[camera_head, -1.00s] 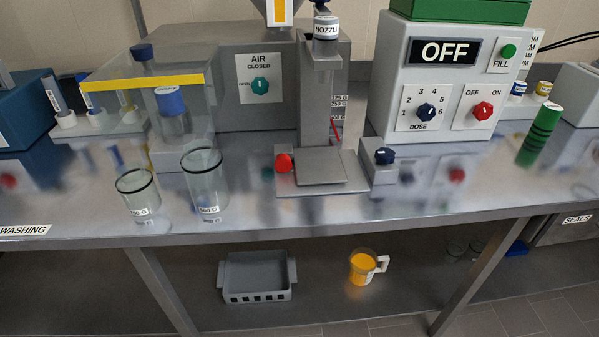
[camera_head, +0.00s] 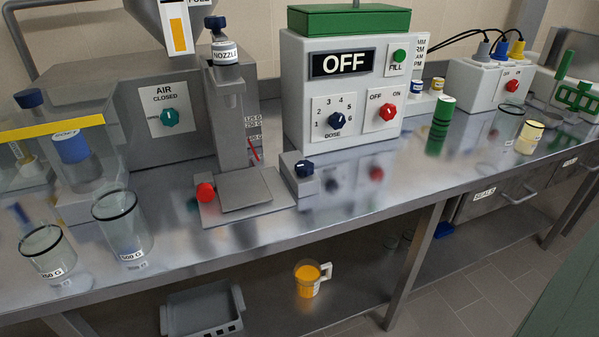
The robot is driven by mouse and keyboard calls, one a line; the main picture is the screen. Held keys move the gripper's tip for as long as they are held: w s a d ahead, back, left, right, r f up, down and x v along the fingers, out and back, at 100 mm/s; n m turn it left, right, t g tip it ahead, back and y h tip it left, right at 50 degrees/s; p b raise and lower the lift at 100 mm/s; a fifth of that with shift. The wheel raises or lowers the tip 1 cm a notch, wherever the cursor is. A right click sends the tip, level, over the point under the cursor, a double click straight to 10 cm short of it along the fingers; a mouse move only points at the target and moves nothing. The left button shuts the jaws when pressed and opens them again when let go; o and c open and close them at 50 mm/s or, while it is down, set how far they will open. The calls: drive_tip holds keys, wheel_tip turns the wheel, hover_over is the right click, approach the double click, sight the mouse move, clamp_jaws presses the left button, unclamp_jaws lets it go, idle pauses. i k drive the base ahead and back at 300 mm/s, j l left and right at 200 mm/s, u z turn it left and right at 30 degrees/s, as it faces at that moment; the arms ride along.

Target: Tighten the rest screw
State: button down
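No part is labelled as the rest screw. A small red knob (camera_head: 205,192) sits at the left edge of the flat grey rest plate (camera_head: 246,191) under the nozzle (camera_head: 226,54). A dark blue knob (camera_head: 304,169) is on a small grey block (camera_head: 292,186) to the right of the plate. The plate is empty. I cannot tell how tight either knob is. My gripper is not in view.
A filling machine (camera_head: 342,85) reading OFF stands behind the plate. Two glass jars (camera_head: 122,230) (camera_head: 47,254) stand at the left front. A green cylinder (camera_head: 440,125) stands to the right. A jug (camera_head: 307,282) and grey crate (camera_head: 202,312) are on the lower shelf.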

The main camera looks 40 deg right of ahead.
sight(306, 167)
drive_tip(key=j+z, duration=0.1)
drive_tip(key=z, duration=0.35)
drive_tip(key=k+j+z, duration=0.1)
drive_tip(key=z, duration=0.3)
drive_tip(key=i+z, duration=0.3)
drive_tip(key=i, duration=0.35)
